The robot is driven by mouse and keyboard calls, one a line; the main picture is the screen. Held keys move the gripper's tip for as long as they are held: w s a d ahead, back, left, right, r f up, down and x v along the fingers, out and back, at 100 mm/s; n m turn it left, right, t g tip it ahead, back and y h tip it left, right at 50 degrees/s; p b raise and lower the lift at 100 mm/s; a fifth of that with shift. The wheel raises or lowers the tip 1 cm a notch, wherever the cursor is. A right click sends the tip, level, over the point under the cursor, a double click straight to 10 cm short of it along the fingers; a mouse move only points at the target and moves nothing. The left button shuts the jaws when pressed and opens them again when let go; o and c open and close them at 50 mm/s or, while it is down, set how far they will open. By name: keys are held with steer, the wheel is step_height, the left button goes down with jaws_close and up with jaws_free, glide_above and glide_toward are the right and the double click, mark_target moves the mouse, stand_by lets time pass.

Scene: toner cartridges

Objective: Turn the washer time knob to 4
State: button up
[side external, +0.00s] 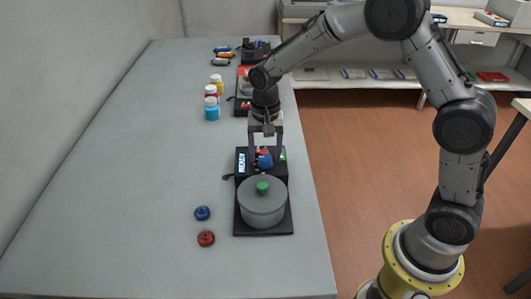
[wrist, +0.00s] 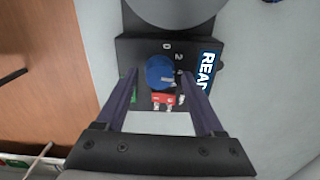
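The washer is a black base (side external: 284,218) with a grey lidded drum (side external: 262,209) and a green lid handle (side external: 262,187). Its blue time knob (wrist: 159,71) sits on the panel beside a READY label (wrist: 208,70). It also shows in the side view (side external: 265,162), partly covered by my gripper. The digits 0 and 2 are readable by the knob; further marks are too small or hidden. A small light mark shows on the knob's right side. My gripper (wrist: 160,80) is open above the panel, its fingers on either side of the knob; contact cannot be told.
A blue part (side external: 202,213) and a red part (side external: 206,238) lie left of the washer. Several bottles (side external: 212,108) and other black devices stand farther back. Red pieces (wrist: 163,99) sit beside the knob. The table's left side is clear.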

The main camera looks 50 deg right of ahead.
step_height(320, 180, up, 14)
stand_by(0.8)
step_height(320, 180, up, 6)
steer(key=t, duration=0.2)
glide_above(266, 157)
steer(key=s, duration=0.3)
steer(key=s+d+r+n+t, duration=0.15)
steer(key=s+r, duration=0.25)
steer(key=s, duration=0.6)
steer(key=s+d+f+n+t, duration=0.1)
steer(key=s+f+n, duration=0.2)
steer(key=s, duration=0.3)
steer(key=s+f+n+t, duration=0.1)
steer(key=s+f+n, duration=0.3)
steer(key=s, duration=0.3)
steer(key=shift+s+d+f+n, duration=0.2)
steer(key=shift+s+d+n, duration=0.15)
steer(key=shift+n, duration=0.2)
